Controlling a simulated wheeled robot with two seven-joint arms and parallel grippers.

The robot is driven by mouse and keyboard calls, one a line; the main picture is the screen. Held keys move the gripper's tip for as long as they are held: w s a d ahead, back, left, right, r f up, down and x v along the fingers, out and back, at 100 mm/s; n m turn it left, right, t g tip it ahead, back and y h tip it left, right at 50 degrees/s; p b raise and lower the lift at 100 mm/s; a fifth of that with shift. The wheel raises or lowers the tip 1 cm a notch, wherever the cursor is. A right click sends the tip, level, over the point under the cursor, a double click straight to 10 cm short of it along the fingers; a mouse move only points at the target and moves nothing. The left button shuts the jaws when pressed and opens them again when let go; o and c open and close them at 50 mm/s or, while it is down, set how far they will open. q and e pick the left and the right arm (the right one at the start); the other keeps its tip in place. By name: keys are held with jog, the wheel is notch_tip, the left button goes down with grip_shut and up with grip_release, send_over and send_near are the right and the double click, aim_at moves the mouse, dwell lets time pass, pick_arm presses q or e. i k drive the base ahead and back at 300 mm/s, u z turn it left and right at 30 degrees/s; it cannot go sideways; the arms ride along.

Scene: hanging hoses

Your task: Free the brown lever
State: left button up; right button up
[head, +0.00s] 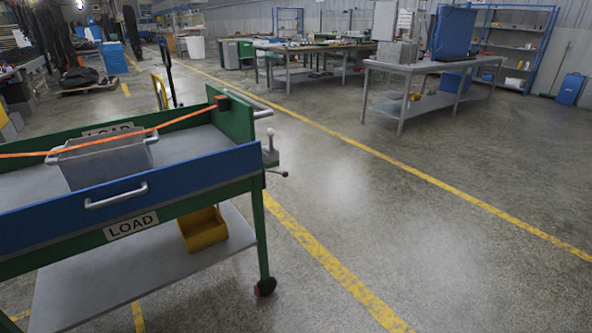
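I cannot make out a brown lever in the head view. A green and blue cart (215,165) marked LOAD stands at the left. An orange strap (180,119) runs across its top, over or just behind a grey bin (108,160), to a small dark brown block (222,102) on the green end panel. I cannot tell what this block is. A small grey fitting with a pale knob (270,150) sticks out at the cart's right end. Neither of my grippers is in view.
A yellow bin (203,228) sits on the cart's lower shelf (150,265). A grey workbench (425,68) with a blue case (453,33) stands at the back right. More benches and shelving line the back. The floor (440,240) at centre and right is clear, with yellow lines.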

aim_at(284, 174)
jog(key=u, duration=0.15)
jog(key=i, duration=0.8)
jog(key=u, duration=0.55)
